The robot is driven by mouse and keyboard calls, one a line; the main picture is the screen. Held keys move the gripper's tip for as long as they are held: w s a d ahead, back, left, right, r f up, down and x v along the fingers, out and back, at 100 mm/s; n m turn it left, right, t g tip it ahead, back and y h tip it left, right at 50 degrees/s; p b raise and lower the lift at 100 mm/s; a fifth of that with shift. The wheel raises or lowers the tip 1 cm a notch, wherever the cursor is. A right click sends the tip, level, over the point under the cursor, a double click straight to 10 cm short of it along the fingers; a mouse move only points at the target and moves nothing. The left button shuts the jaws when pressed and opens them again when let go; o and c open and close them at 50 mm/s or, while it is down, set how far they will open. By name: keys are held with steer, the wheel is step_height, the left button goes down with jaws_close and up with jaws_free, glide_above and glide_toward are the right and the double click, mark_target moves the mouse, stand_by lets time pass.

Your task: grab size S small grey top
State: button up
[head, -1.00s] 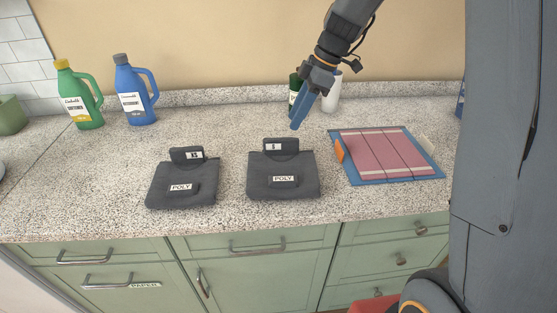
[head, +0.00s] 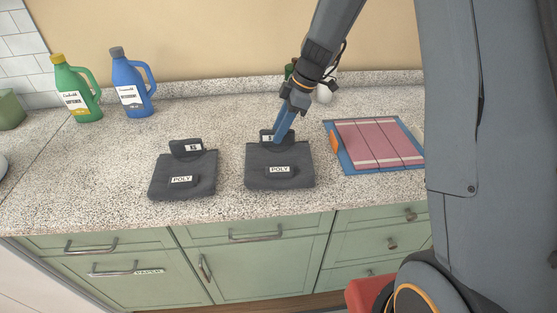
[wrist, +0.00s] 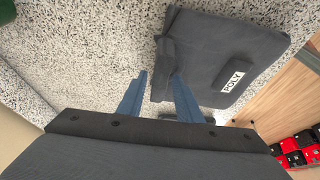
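Two folded dark grey tops lie side by side on the counter, each with a POLY label and a raised tag at its back edge. The right top (head: 256,178) has my gripper (head: 279,140) at its raised tag (head: 266,134); the tag's letter is partly covered. The left top (head: 160,183) has a raised tag (head: 185,147) with a letter too small to read surely. In the wrist view, my gripper's blue fingers (wrist: 160,82) are apart, with a dark edge of the right top (wrist: 215,48) between them. Contact is unclear.
A folding board (head: 337,147) with pink panels lies to the right. A green bottle (head: 76,90) and a blue bottle (head: 130,85) stand at the back left. A white container (head: 324,94) stands behind my arm. The counter between the tops and bottles is clear.

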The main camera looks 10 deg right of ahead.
jaws_close()
